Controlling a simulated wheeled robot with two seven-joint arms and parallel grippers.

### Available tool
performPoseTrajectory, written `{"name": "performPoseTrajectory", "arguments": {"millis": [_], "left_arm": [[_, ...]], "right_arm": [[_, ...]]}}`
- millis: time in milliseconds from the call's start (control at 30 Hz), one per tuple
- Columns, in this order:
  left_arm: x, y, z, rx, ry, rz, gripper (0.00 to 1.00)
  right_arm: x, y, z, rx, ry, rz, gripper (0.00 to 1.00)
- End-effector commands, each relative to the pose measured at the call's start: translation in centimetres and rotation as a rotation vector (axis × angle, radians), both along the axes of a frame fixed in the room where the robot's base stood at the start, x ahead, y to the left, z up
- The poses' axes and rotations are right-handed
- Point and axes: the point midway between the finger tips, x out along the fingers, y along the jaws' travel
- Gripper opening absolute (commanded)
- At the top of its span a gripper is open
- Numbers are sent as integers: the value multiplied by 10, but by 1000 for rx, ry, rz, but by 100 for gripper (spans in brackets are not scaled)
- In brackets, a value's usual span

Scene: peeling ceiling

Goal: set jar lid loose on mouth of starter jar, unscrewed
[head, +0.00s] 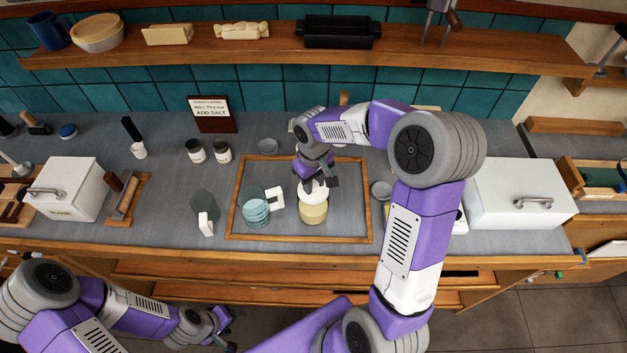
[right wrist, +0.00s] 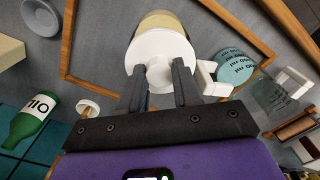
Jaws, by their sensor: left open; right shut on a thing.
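The starter jar (head: 313,213), with pale tan contents, stands inside the wooden frame on the counter. It also shows in the right wrist view (right wrist: 165,21). The white round lid (right wrist: 160,60) is over the jar's mouth; in the head view it shows as a white band (head: 313,197) under my gripper. Whether it rests fully on the rim I cannot tell. My right gripper (head: 318,183) is shut on the lid, one finger on each side, seen close in the right wrist view (right wrist: 163,80). My left gripper (head: 223,328) is open and empty, low in front of the counter.
A teal measuring jug (head: 256,214) stands just left of the jar, with a clear jug (head: 205,207) beyond. The wooden frame (head: 236,200) borders the area. White boxes stand left (head: 72,190) and right (head: 515,200). A green bottle (right wrist: 30,125) shows in the right wrist view.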

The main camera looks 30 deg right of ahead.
Motion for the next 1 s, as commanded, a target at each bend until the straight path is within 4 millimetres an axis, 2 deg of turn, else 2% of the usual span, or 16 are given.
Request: {"name": "performPoseTrajectory", "arguments": {"millis": [267, 1000], "left_arm": [[0, 0, -7, 0, 0, 0, 59], [0, 0, -8, 0, 0, 0, 59]], "right_arm": [[0, 0, -8, 0, 1, 0, 0], [-2, 1, -13, 2, 7, 1, 0]]}}
